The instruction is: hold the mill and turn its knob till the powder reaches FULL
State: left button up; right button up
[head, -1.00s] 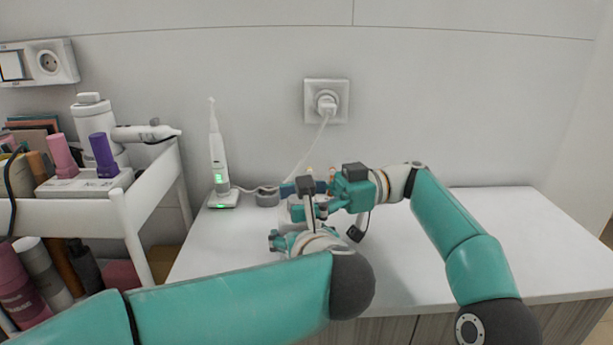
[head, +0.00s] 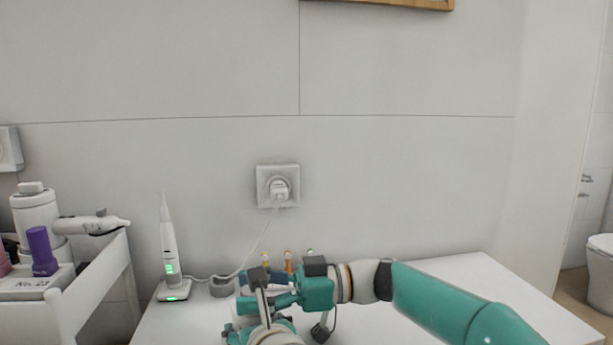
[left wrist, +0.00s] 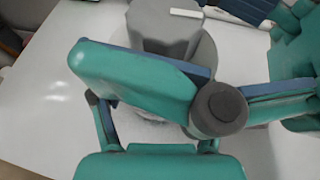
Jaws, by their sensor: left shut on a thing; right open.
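In the left wrist view the mill (left wrist: 160,25) shows as a grey body with a short white strip. A dark grey round knob (left wrist: 218,108) is in front of it, beside a teal finger. My left gripper (head: 246,325) is shut on the mill, low in the head view. The powder and the FULL mark are hidden. In the head view the arms cover the mill.
An electric toothbrush (head: 169,245) stands on its charger at the left of the white tabletop (head: 470,270). A grey round piece (head: 221,288) and several small bright-topped items (head: 288,262) are behind the grippers. A white cart (head: 85,300) stands far left. The tabletop's right side is clear.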

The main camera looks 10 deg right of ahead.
jog(key=shift+s+m+t, duration=0.1)
jog(key=shift+m+t, duration=0.3)
jog(key=shift+t, duration=0.2)
jog(key=d, duration=1.2)
jog(key=s+a+r+n+g+h, duration=0.1)
jog(key=s+a+r+n, duration=0.1)
jog(key=s+a+r, duration=0.5)
jog(key=s+a+r+n+h, duration=0.1)
jog(key=s+a+r+n, duration=0.3)
jog(key=r, duration=0.5)
jog(key=s+d+r+m+t, duration=0.1)
jog(key=d+r+m+t, duration=0.1)
jog(key=r+m, duration=0.3)
jog(key=s+d+r+m+t+h, duration=0.1)
jog(key=d+r+m+t, duration=0.2)
jog(key=r+m+t, duration=0.1)
jog(key=shift+s+r+m+t, duration=0.3)
jog(key=shift+r+m, duration=0.25)
jog(key=shift+m, duration=0.25)
jog(key=shift+w+d, duration=0.1)
